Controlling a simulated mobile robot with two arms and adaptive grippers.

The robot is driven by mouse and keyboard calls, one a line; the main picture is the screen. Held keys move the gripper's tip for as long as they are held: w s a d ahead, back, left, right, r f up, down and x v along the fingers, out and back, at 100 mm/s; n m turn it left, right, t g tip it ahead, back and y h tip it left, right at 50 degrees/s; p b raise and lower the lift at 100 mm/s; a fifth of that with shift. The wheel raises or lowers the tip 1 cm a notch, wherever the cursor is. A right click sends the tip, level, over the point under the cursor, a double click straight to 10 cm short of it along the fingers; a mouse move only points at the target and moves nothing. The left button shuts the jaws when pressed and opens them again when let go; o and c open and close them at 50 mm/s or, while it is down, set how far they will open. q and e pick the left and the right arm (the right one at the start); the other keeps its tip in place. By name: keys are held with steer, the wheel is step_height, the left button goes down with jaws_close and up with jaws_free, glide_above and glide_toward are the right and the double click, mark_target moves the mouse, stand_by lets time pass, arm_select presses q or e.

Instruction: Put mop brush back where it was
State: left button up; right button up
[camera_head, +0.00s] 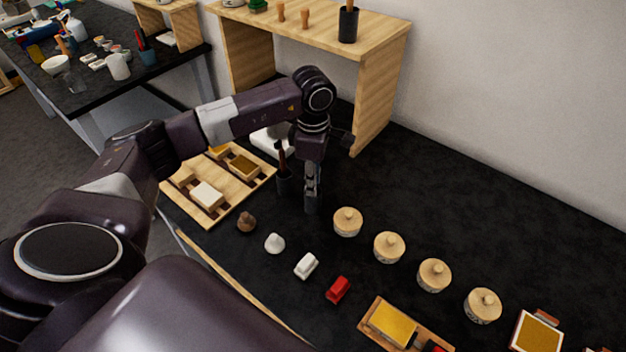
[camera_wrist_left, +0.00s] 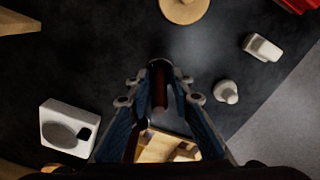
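My left gripper (camera_head: 312,188) points down over the black table. In the left wrist view its fingers (camera_wrist_left: 162,85) close from both sides on the mop brush (camera_wrist_left: 158,92), a dark, reddish-brown upright piece. The brush's dark lower end (camera_head: 312,205) shows just under the fingertips in the head view. I cannot tell whether it touches the table. A dark cup (camera_head: 284,184) with a brown-handled brush (camera_head: 282,155) stands just left of the gripper. My right gripper is out of view.
A wooden tray (camera_head: 232,198) with blocks lies left. Round lidded pots, including the nearest (camera_head: 347,222), stand right. Small pieces, including a white cone (camera_head: 274,243) and red block (camera_head: 338,290), lie in front. A wooden shelf (camera_head: 372,95) stands behind.

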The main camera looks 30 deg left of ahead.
arm_select(q)
steer(key=shift+o, duration=0.4)
steer(key=shift+r, duration=0.1)
steer(key=shift+r+p, duration=0.25)
steer(key=shift+p, duration=0.05)
step_height(320, 180, up, 10)
steer(key=b, duration=0.4)
steer(key=shift+r, duration=0.85)
